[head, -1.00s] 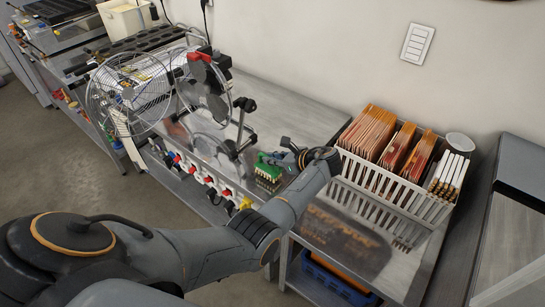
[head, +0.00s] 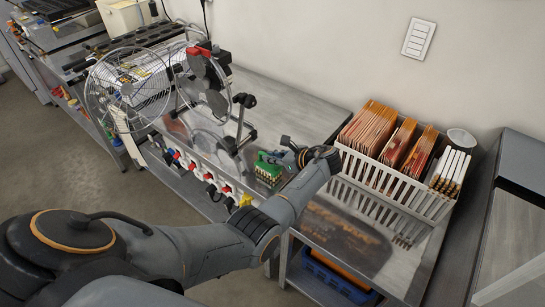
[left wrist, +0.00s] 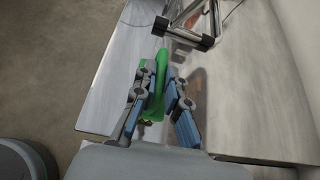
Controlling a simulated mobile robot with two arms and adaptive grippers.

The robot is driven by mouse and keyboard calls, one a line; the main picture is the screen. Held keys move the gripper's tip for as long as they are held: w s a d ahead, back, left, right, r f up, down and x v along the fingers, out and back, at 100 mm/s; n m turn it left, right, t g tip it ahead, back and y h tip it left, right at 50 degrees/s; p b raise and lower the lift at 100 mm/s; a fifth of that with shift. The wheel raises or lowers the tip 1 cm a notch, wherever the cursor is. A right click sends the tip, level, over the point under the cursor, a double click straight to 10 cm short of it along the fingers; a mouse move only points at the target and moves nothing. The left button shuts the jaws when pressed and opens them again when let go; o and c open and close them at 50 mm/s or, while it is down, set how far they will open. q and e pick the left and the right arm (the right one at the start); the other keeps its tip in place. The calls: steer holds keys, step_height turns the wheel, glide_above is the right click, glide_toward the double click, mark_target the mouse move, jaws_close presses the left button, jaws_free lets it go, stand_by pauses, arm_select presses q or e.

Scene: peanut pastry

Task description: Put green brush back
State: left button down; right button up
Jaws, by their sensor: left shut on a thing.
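The green brush (head: 268,168) with pale bristles is at the metal table's front edge, left of the white crate in the head view. My left gripper (head: 291,147) is at the brush and partly hidden by my own wrist. In the left wrist view the green brush (left wrist: 157,85) lies between the blue-padded fingers of my left gripper (left wrist: 164,85), which is shut on it. I cannot tell whether the brush touches the table. My right gripper is not in view.
Plugs and sockets (head: 205,182) line the table front. A white crate (head: 385,184) of brown packs and white rolls stands right. The metal table (head: 285,103) is clear behind.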

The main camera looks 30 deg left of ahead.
arm_select(q)
steer(key=shift+f, duration=0.2)
steer(key=c, duration=1.3)
jaws_free()
